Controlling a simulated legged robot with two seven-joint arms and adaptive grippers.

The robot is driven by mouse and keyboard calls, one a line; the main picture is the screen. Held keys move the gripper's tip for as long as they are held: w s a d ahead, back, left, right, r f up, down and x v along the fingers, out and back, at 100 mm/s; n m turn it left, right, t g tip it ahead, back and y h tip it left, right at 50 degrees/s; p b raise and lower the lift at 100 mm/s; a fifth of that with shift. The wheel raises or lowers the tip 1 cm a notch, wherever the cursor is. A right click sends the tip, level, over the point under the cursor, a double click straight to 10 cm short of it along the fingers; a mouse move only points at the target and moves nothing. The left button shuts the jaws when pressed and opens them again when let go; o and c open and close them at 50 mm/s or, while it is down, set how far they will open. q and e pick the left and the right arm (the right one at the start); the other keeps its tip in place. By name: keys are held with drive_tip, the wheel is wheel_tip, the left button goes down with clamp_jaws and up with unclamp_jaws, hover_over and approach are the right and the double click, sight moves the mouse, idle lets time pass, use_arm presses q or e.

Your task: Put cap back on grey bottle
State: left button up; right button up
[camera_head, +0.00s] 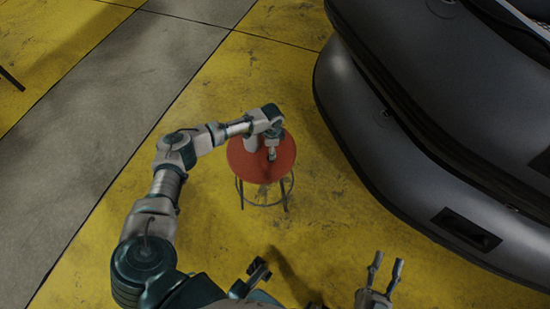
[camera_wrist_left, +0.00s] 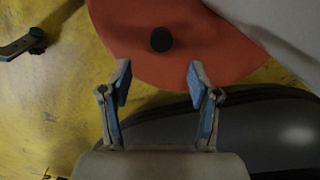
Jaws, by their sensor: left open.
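A small round black cap (camera_wrist_left: 161,39) lies on the red stool top (camera_wrist_left: 125,20), seen in the left wrist view. A large grey rounded shape, which looks like the grey bottle (camera_wrist_left: 275,30), fills the upper right corner there; in the head view it stands on the stool (camera_head: 251,144), partly behind my left arm. My left gripper (camera_wrist_left: 160,82) is open and empty, its fingers either side of the cap's line but short of it. It also shows over the stool in the head view (camera_head: 271,155). My right gripper (camera_head: 386,264) is open and empty, low in the head view, away from the stool.
A large dark grey inflatable boat (camera_head: 370,120) lies on the right, close to the stool. The yellow floor (camera_head: 330,220) around the stool's front is clear. A grey floor strip (camera_head: 110,110) runs along the left.

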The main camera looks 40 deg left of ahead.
use_arm(q)
drive_tip(key=shift+a+f, duration=0.1)
drive_tip(key=shift+f, duration=0.45)
drive_tip(key=shift+a+f, duration=0.15)
drive_tip(key=shift+a, duration=0.05)
drive_tip(key=shift+a+f, duration=0.15)
drive_tip(key=shift+a, duration=0.45)
drive_tip(key=shift+d+f+b, duration=0.3)
drive_tip(key=shift+f, duration=0.05)
drive_tip(key=f+b, duration=0.1)
drive_tip(key=f, duration=0.1)
drive_tip(key=d+f+b, duration=0.1)
drive_tip(key=f, duration=0.1)
drive_tip(key=shift+a+f, duration=0.15)
drive_tip(key=shift+a, duration=0.3)
drive_tip(key=shift+d, duration=0.25)
drive_tip(key=shift+c, duration=1)
drive_tip(key=shift+d, duration=0.1)
drive_tip(key=c, duration=0.6)
use_arm(e)
drive_tip(key=s+r+m+t, duration=0.1)
drive_tip(key=s+r+t, duration=0.3)
drive_tip(key=r+t, duration=0.1)
drive_tip(key=shift+t, duration=0.4)
